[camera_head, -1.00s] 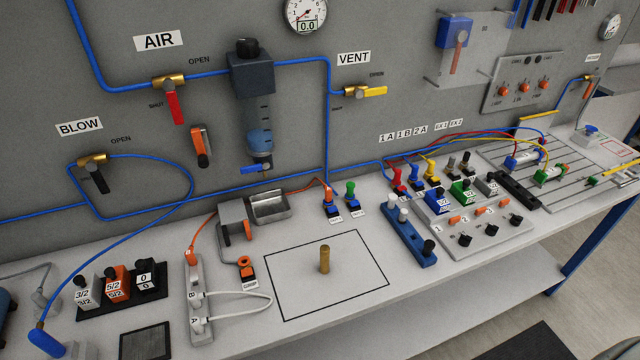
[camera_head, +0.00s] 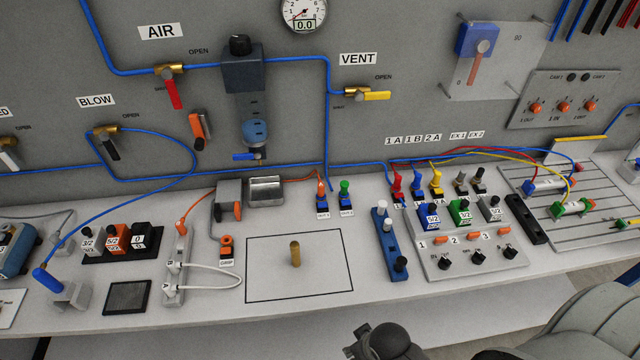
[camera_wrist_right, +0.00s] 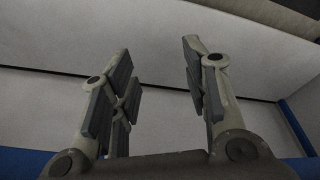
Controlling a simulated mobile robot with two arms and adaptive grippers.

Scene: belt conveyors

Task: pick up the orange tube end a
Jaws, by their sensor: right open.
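An orange tube (camera_head: 299,180) arches over the metal tray to a blue and orange fitting (camera_head: 322,197) on the bench. An orange tube piece (camera_head: 198,207) also rises from an orange end (camera_head: 181,226) on the white A/B block (camera_head: 175,265) toward a grey device (camera_head: 228,200). I cannot tell which end is end a. In the right wrist view my right gripper (camera_wrist_right: 160,85) is open and empty, with a pale surface and blue framing beyond it. Parts of my right arm show at the lower right of the head view. My left gripper is out of view.
The metal tray (camera_head: 265,190), a blue manifold (camera_head: 388,238), a valve panel (camera_head: 470,262) and labelled blocks (camera_head: 116,238) crowd the bench. The front edge lies below.

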